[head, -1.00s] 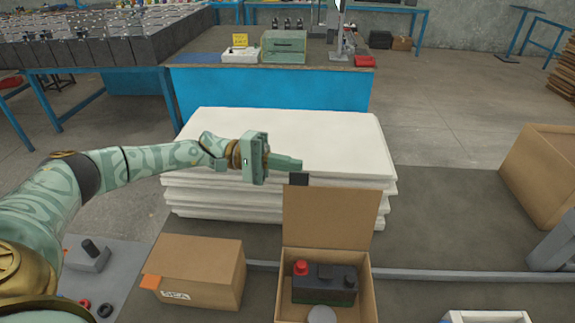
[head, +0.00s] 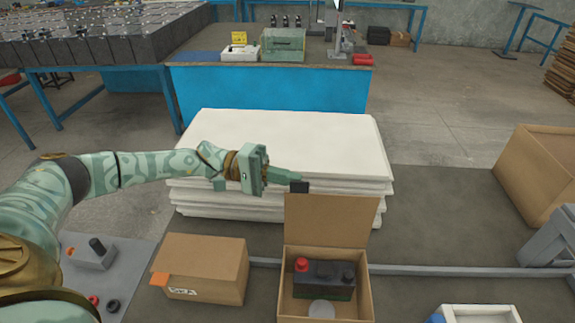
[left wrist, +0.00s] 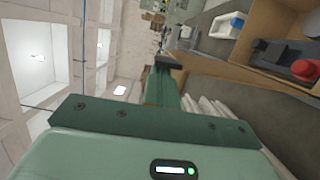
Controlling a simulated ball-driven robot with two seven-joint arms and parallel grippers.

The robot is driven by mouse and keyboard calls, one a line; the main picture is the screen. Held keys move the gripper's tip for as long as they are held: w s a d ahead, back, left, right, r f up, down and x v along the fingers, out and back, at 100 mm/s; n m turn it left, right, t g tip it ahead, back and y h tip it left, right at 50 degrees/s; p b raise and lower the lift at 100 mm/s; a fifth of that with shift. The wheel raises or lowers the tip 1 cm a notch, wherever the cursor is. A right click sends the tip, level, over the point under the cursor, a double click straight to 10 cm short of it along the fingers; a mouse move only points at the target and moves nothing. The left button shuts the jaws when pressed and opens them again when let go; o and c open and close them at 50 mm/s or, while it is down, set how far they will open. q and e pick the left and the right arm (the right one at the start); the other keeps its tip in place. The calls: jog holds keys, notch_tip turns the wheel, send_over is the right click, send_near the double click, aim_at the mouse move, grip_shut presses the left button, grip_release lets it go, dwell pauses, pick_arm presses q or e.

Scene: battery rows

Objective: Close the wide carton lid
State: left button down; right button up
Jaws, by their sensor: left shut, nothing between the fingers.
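The wide carton (head: 365,288) stands open at the front centre. Its brown lid (head: 332,222) stands up from the far edge. Inside are a dark battery (head: 322,283) with a red cap and a pale round piece (head: 321,309). My left gripper (head: 299,187) is shut and empty, its dark fingertips at the upper left edge of the lid. I cannot tell whether they touch it. In the left wrist view the fingertips (left wrist: 169,62) show near the open carton (left wrist: 262,20). My right gripper is not in view.
A closed carton (head: 203,270) stands left of the open one. A stack of white sheets (head: 290,140) lies behind the lid. A larger carton (head: 535,165) is at the right, and a white and blue tray (head: 480,314) at the front right.

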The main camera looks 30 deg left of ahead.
pick_arm(q)
jog(key=s+d+f+m+y+p, duration=0.1)
jog(key=s+d+m+p, duration=0.25)
jog(key=s+p, duration=0.3)
jog(key=s+d+f+m+y+p, duration=0.1)
jog(key=s+d+f+m+p, duration=0.2)
jog(key=s+p, duration=0.35)
jog(key=s+d+f+m+b, duration=0.1)
jog(key=s+f+m, duration=0.1)
jog(key=f, duration=0.2)
jog(key=s+d+f+m+t+y+b, duration=0.1)
jog(key=s+f+m, duration=0.2)
jog(key=f, duration=0.1)
jog(key=s+d+f+m+t+b, duration=0.1)
jog(key=s+f+m, duration=0.1)
jog(key=f+m, duration=0.1)
jog(key=shift+s+d+f+y, duration=0.2)
jog(key=shift+f+y, duration=0.2)
jog(key=shift+s+f+b, duration=0.15)
jog(key=shift+f+b, duration=0.45)
jog(key=shift+f, duration=0.1)
